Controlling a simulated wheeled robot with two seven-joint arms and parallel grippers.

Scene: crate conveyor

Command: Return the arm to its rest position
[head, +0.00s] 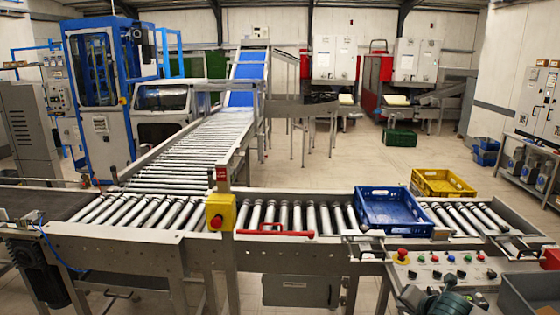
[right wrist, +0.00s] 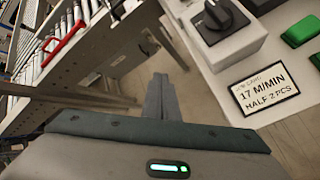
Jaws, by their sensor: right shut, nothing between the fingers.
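My right gripper (right wrist: 160,80) is shut and empty in the right wrist view, its fingers together over the gap beside the control panel. In the head view the dark green-grey right gripper and wrist (head: 447,300) show at the bottom right, in front of the control panel (head: 440,258); the lower part is cut off by the frame. My left gripper and arm are not in view.
A blue crate (head: 393,225) sits on the roller conveyor (head: 290,216), with a yellow crate (head: 440,184) behind it. A yellow emergency-stop box (head: 220,212) stands on a post. In the wrist view, a black knob (right wrist: 221,18) and a label (right wrist: 265,89) lie close right of the fingers.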

